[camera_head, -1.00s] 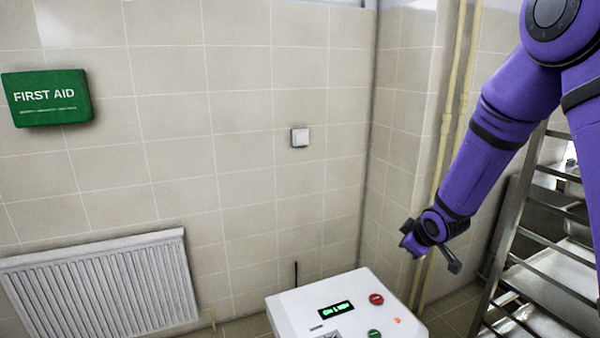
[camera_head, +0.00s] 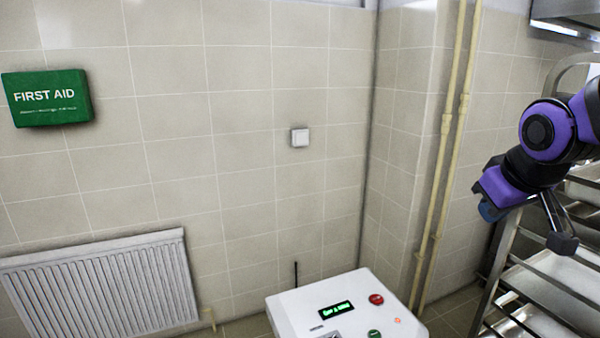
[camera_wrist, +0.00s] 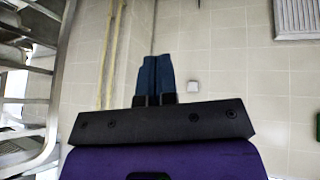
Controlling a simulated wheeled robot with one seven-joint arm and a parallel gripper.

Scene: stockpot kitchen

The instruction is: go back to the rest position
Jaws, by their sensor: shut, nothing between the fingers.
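My gripper (camera_wrist: 154,78) shows in the wrist view with its two blue fingers pressed together and nothing between them. In the head view my gripper (camera_head: 489,211) is at the right, in front of the metal rack. It hangs in the air, pointing down and to the left. My purple arm is folded in from the right edge of the head view.
A metal rack (camera_head: 505,262) with trays stands at the right, close to my arm in the picture. A white control box (camera_head: 300,308) with a display and buttons is at bottom centre. Pipes (camera_head: 440,165), a radiator (camera_head: 100,290) and a first aid box (camera_head: 50,112) line the tiled wall.

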